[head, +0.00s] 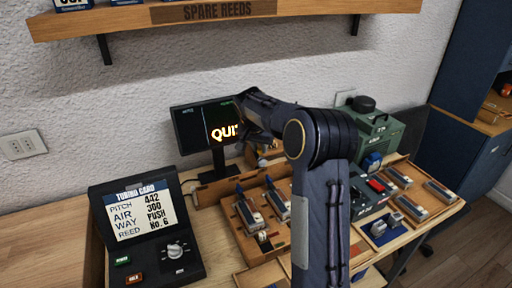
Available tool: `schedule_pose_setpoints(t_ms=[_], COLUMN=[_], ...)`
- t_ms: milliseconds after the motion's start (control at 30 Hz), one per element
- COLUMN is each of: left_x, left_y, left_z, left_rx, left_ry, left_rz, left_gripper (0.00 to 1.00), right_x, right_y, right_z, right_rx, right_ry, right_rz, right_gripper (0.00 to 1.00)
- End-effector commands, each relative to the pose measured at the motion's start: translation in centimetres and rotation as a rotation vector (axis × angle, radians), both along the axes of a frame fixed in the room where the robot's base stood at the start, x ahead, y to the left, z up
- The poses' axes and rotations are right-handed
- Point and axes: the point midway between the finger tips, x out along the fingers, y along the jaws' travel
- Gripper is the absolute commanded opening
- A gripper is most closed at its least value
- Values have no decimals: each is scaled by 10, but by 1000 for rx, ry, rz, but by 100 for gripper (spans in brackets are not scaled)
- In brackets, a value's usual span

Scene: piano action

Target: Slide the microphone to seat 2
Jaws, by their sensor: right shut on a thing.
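My right arm rises from the bottom middle and bends left at its big joint. My right gripper (258,138) is at the back of the bench, in front of the right part of the dark display. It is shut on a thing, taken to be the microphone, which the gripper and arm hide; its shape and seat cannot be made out. A wooden rail (212,188) runs along the back of the bench below the display, and its right part is hidden behind my arm. The seat marks cannot be read. My left gripper is not in view.
The display (192,130) shows part of a lit word, "QUI". A tuning card console (140,225) stands at the front left. A wooden tray (240,222) with reed parts lies in the middle. A green machine (378,130) and more trays stand right. A shelf (120,20) hangs above.

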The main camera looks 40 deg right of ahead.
Motion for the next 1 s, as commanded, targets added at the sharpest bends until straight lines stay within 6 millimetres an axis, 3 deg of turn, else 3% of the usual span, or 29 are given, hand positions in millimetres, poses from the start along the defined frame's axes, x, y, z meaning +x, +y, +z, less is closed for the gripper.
schedule_pose_setpoints(t_ms=[133, 167, 300, 667, 1000], left_x=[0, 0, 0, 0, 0], left_y=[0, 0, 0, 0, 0], left_z=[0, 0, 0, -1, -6], left_rx=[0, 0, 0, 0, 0], left_ry=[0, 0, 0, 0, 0], left_rz=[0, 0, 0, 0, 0], left_gripper=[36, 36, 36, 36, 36], right_x=[0, 0, 0, 0, -10], right_y=[0, 0, 1, 3, 21], right_z=[0, 0, 0, 5, 55], right_rx=[0, 0, 1, 0, 0], right_ry=[1, 0, 1, -2, -4], right_rz=[0, 0, 0, 1, 2], right_gripper=[0, 24, 42, 43, 43])
